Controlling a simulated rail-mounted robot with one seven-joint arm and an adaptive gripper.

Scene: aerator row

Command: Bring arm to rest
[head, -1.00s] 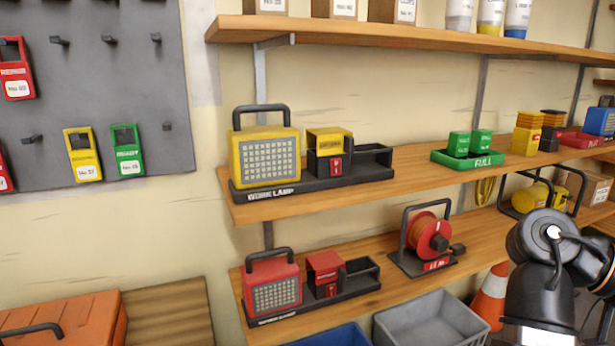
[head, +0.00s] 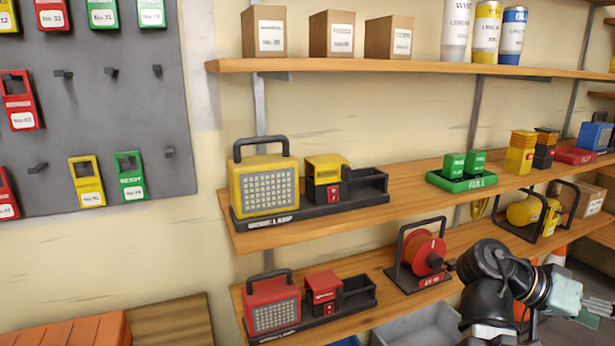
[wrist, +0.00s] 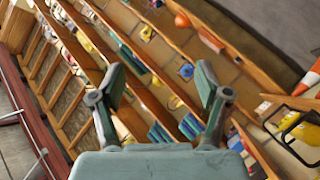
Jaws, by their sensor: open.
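My arm (head: 490,280) is folded at the lower right of the head view, in front of the lower shelf. My gripper, grey-green, shows at its end near the right edge, partly cut off. In the wrist view my gripper (wrist: 160,85) has its two fingers spread wide apart. Nothing is between them.
A red cable reel (head: 424,252) stands on the lower shelf just left of my arm. A yellow work lamp (head: 265,186) and a green tray (head: 461,181) stand on the middle shelf. A grey bin (head: 418,326) sits below. A tool board (head: 105,120) hangs at left.

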